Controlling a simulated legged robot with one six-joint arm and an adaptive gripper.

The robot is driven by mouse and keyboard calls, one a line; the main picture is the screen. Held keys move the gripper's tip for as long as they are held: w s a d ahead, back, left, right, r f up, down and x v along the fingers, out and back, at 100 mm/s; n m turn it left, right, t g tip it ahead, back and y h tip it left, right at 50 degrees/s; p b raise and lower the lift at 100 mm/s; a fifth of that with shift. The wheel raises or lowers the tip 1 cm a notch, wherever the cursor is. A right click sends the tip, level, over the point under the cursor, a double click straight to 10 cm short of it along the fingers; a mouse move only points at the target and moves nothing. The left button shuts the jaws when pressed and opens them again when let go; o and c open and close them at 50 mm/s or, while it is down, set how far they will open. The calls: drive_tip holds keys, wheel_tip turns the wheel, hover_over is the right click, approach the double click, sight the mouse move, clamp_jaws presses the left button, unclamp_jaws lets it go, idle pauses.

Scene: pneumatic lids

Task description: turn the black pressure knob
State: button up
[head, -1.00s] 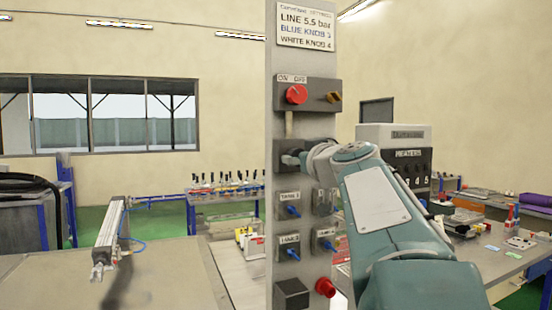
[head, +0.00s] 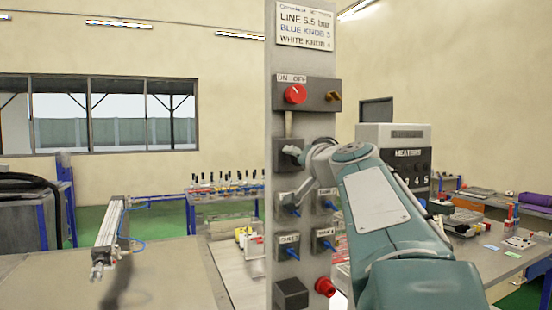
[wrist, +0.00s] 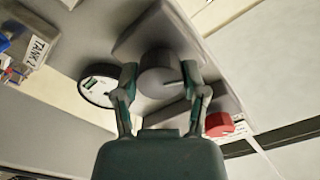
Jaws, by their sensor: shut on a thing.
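The black pressure knob (wrist: 158,78) shows in the wrist view as a dark round cylinder with a thin mark on its face, standing out from a grey block. The two fingers of my gripper (wrist: 160,82) sit on either side of it and are shut on it. In the head view my gripper (head: 299,160) is at the upright grey panel (head: 310,110), below the red ON/OFF knob (head: 295,94). There my wrist and gripper hide most of the black knob.
A round gauge (wrist: 97,91) lies left of the knob in the wrist view, and a red knob (wrist: 219,124) lies lower right. Below my gripper in the head view are several blue-handled valves (head: 289,242) and a red button (head: 325,287). A cylinder (head: 108,230) lies on the left table.

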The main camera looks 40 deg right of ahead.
drive_tip(key=m, duration=0.4)
drive_tip(key=shift+w+f+m, duration=0.15)
drive_tip(key=shift+f+m, duration=0.15)
drive_tip(key=shift+f, duration=0.05)
drive_tip(key=m, duration=0.4)
drive_tip(key=shift+m, duration=0.3)
drive_tip(key=m, duration=0.4)
drive_tip(key=shift+m, duration=0.3)
drive_tip(key=m, duration=0.4)
drive_tip(key=shift+r+m, duration=0.1)
drive_tip(key=shift+m, duration=0.3)
drive_tip(key=o, duration=1.1)
drive_tip(key=shift+w, duration=0.1)
drive_tip(key=shift+o, duration=0.2)
drive_tip(key=shift+r, duration=0.15)
